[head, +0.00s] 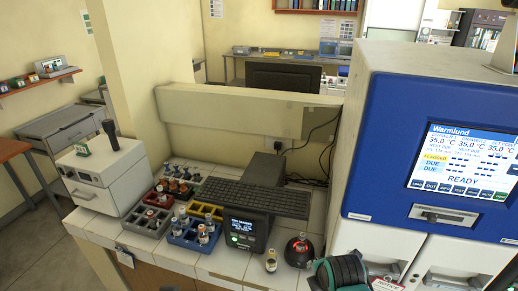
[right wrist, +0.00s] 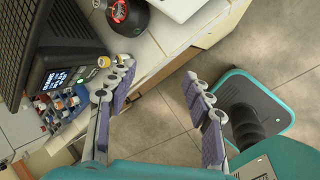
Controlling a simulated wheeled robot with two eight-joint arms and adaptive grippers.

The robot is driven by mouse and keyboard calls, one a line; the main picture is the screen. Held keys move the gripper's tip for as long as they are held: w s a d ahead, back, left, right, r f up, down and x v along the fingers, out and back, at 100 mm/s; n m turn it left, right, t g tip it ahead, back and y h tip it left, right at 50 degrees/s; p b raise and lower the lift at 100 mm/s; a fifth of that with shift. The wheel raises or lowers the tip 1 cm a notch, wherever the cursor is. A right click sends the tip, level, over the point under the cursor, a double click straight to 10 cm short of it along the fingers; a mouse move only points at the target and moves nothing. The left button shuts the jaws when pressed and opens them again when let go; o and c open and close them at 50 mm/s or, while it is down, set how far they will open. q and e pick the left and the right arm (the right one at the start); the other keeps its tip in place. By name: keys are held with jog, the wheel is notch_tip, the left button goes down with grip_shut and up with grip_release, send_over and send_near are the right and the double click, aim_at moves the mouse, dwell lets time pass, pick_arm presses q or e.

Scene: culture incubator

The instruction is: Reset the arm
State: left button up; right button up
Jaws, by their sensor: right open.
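My right gripper (right wrist: 158,75) shows in the right wrist view. Its two padded fingers are spread wide apart with nothing between them. It hangs over the edge of the tiled counter (right wrist: 150,45), with bare floor showing between the fingers. The left fingertip overlaps the counter edge in the picture, close to a small vial with a yellow cap (right wrist: 104,62); I cannot tell whether they touch. In the head view, a dark and teal part of my arm shows at the bottom, but no fingertips show. My left gripper is in neither view.
The counter holds a black device with a screen (head: 245,230), a keyboard (head: 255,196), colored vial racks (head: 148,220), a vial (head: 271,261) and a round black device with a red glow (head: 299,250). The blue-fronted incubator (head: 385,140) stands right. Floor (right wrist: 150,125) is clear below the gripper.

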jog(key=s+d+f+m+b, duration=0.1)
jog(key=s+f+m+b, duration=0.1)
jog(key=m, duration=0.9)
jog(key=s+f+m+t+b, duration=0.1)
jog(key=s+m+b, duration=0.4)
jog(key=m, duration=0.6)
jog(key=shift+s+d+f+t, duration=0.35)
jog(key=shift+s+f, duration=0.1)
jog(key=shift+f, duration=0.45)
